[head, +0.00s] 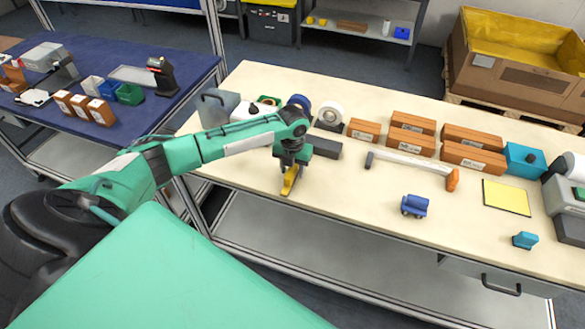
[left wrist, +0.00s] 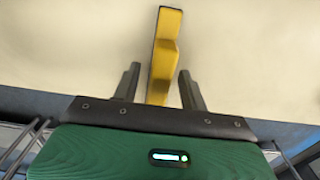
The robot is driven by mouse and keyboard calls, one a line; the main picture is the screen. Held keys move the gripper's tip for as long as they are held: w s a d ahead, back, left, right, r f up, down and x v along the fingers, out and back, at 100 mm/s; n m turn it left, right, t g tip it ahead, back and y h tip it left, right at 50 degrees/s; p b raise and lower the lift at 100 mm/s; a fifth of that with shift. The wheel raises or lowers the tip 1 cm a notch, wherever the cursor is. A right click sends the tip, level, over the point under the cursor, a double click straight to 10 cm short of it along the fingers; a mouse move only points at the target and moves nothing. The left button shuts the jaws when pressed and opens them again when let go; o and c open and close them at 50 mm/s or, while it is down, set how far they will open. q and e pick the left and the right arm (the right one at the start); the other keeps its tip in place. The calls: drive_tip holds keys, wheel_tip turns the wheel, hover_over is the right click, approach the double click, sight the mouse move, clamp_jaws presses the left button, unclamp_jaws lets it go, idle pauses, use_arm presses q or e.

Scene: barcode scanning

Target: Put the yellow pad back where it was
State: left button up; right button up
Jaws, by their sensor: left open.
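A flat yellow square pad (head: 506,197) with a dark edge lies on the right part of the cream table. A separate narrow yellow piece (head: 290,181) is at the table's front edge, directly below my left gripper (head: 291,164). In the left wrist view this yellow piece (left wrist: 166,45) is long, with a stepped outline and a dark side. My left gripper (left wrist: 159,70) is open, with one finger on each side of its near end and visible gaps. I cannot tell how high the fingers are above the table. My right gripper is not in view.
Behind my left gripper lie a dark grey block (head: 325,147), tape rolls and brown boxes (head: 413,124). The table's front middle is mostly clear.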

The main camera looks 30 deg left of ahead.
use_arm(q)
drive_tip(key=shift+r, duration=0.1)
wheel_tip(320, 180, up, 12)
drive_tip(key=b, duration=0.2)
drive_tip(key=shift+b, duration=0.3)
